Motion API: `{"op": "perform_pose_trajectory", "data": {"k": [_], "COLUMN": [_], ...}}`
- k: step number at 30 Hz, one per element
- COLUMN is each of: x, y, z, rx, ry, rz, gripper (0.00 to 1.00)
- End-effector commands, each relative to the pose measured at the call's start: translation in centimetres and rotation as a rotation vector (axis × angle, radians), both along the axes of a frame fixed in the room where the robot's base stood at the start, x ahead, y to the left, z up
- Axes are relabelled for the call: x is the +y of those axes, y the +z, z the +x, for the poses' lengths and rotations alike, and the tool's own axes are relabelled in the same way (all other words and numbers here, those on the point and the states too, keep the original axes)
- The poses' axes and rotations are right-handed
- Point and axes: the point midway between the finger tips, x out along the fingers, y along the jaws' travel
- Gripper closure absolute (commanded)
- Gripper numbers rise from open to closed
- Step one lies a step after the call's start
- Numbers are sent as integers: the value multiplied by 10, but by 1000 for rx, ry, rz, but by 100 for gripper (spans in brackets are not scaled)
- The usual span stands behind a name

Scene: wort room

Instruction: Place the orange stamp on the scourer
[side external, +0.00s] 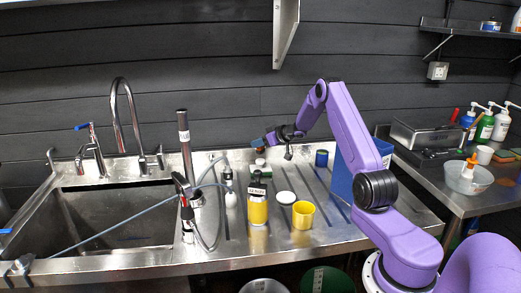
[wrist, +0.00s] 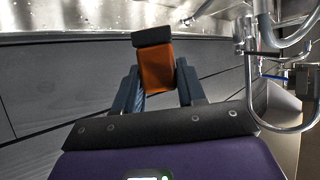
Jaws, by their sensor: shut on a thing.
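My gripper (wrist: 157,84) is shut on the orange stamp (wrist: 156,70), with one dark finger on each side of it. The stamp has an orange body and a dark grey block at its far end. In the side external view my gripper (side external: 268,140) is raised above the back of the steel drainer, near the black wall. The stamp is very small there, at the gripper's end. I cannot clearly make out the scourer; a small dark green patch under the gripper, behind the yellow-labelled bottle, is too small to identify.
A sink (side external: 100,222) with taps and a hose is at left. A blue box (side external: 345,172) is at right.

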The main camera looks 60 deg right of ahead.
Motion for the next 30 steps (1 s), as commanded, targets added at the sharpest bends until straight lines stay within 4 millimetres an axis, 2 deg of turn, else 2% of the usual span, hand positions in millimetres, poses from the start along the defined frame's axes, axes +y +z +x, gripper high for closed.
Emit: {"op": "perform_pose_trajectory", "data": {"k": [3,6,20,21,22,23,30], "x": [1,0,0,0,0,0,0], "y": [-19,-29,-34,-34,-34,-34,-34], "z": [1,0,0,0,0,0,0], "rx": [3,2,0,0,0,0,0], "ry": [2,0,0,0,0,0,0], "rz": [3,2,1,1,1,1,1], "gripper": [91,91,91,47,37,35,35]}}
